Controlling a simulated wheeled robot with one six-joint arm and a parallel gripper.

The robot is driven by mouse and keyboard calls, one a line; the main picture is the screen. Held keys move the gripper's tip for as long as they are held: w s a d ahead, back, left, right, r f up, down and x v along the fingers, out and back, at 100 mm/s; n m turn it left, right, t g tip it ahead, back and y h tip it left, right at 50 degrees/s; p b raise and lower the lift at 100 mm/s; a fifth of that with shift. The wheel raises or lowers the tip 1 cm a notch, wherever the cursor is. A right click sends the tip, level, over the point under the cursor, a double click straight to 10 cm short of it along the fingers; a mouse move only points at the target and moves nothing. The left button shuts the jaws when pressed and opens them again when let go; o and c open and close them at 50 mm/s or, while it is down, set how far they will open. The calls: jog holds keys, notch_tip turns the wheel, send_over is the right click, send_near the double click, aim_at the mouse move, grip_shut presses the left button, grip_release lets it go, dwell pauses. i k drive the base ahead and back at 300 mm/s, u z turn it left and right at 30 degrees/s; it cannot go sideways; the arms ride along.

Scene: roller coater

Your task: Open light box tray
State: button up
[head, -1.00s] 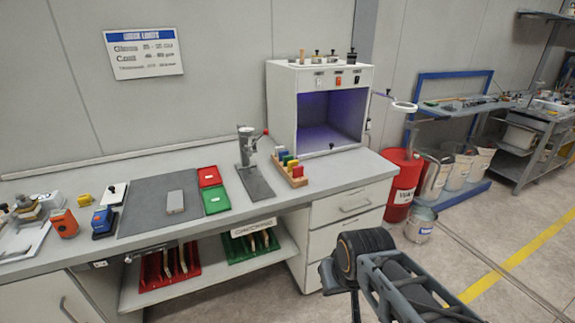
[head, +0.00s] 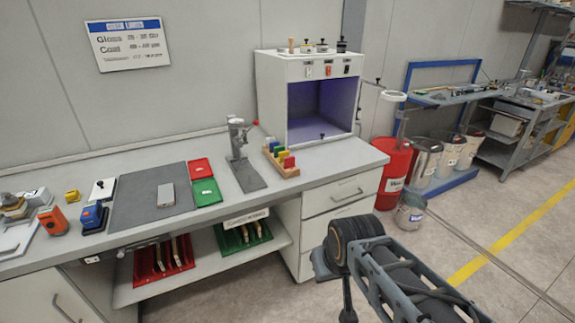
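The light box (head: 280,68) is a white cabinet at the back right end of the bench, with a purple-lit open front. Its floor, apparently the tray (head: 310,128), lies inside the box. A small dark knob (head: 322,136) shows at its front edge, and the tray looks pushed in. My arm is at the lower right, in front of the drawers and well short of the light box. My gripper's fingers cannot be made out in this view.
A colored block rack (head: 286,170) and a grey stand (head: 240,160) are on the bench left of the box. Drawers (head: 340,195) are below. Bench space before the box is clear.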

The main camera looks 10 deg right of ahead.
aim_at(311, 131)
jog(key=z, duration=0.65)
jog(key=i, duration=1.8)
jog(key=u, duration=0.8)
